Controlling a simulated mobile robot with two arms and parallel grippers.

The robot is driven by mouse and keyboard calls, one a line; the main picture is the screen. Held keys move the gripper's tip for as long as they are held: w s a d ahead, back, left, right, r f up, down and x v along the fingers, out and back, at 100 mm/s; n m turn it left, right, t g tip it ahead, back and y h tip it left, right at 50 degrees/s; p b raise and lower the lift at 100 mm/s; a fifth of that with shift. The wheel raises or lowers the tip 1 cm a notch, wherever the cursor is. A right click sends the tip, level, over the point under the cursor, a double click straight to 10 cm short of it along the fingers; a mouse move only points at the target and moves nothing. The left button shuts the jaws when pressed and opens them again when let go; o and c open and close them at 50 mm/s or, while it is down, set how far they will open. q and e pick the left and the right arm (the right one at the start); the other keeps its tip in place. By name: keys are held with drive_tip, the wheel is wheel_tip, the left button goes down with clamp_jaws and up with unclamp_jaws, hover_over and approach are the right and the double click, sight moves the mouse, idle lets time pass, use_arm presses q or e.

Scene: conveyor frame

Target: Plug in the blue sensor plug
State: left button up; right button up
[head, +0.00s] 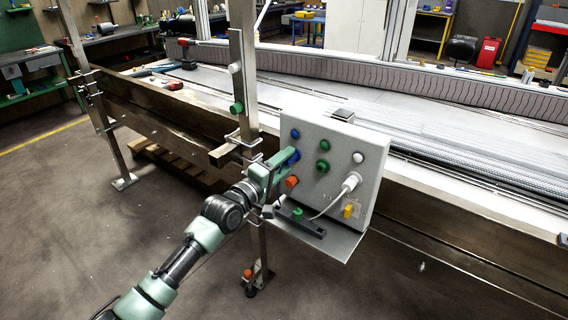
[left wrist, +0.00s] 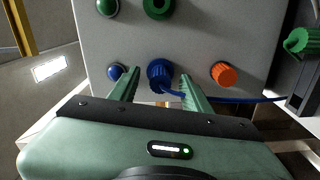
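The blue sensor plug (head: 292,156) is at the left side of the grey panel box (head: 335,130). In the left wrist view the blue plug (left wrist: 160,74) sits against the panel face, with a short blue cable bending down to the right. I cannot tell how deeply it is seated. My left gripper (head: 279,163) reaches the panel from the left. In the left wrist view its two green fingers (left wrist: 158,86) are apart, one on each side of the plug, with gaps visible. My right gripper is in neither view.
An orange connector (head: 292,181), a white plug with cable (head: 350,183), green fittings (head: 322,166) and a yellow piece (head: 348,211) are close by on the panel. A steel post (head: 243,90) stands just left. The conveyor (head: 450,120) lies behind.

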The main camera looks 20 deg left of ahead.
use_arm(q)
drive_tip(key=shift+s, duration=0.15)
drive_tip(key=v, duration=0.7)
drive_tip(key=shift+s+a+b, duration=0.15)
drive_tip(key=shift+s+b, duration=0.1)
drive_tip(key=shift+b, duration=0.1)
drive_tip(key=s+a+f+m+g+y, duration=0.1)
drive_tip(key=s+a+f+g, duration=0.1)
drive_tip(key=f, duration=0.9)
drive_tip(key=s+a+f+m+g+y, duration=0.1)
drive_tip(key=s+f+g+y, duration=0.15)
drive_tip(key=f, duration=0.75)
drive_tip(key=s+a+f+m+g+y, duration=0.1)
drive_tip(key=s+a+f+m, duration=0.1)
drive_tip(key=f, duration=0.9)
drive_tip(key=s+f+m+g+y, duration=0.1)
drive_tip(key=s+f+m+g, duration=0.3)
drive_tip(key=s+f, duration=1.4)
drive_tip(key=s+d+f+m+g, duration=0.1)
drive_tip(key=s+f, duration=0.3)
drive_tip(key=s, duration=0.6)
drive_tip(key=s+d+f+m+g, duration=0.1)
drive_tip(key=s+f+m+g, duration=0.2)
drive_tip(key=s, duration=0.7)
drive_tip(key=s+d+f+m+g, duration=0.1)
drive_tip(key=s+f+m+g, duration=0.1)
drive_tip(key=s+f, duration=0.5)
drive_tip(key=s, duration=0.4)
drive_tip(key=shift+m+y, duration=0.3)
drive_tip(key=shift+y, duration=0.05)
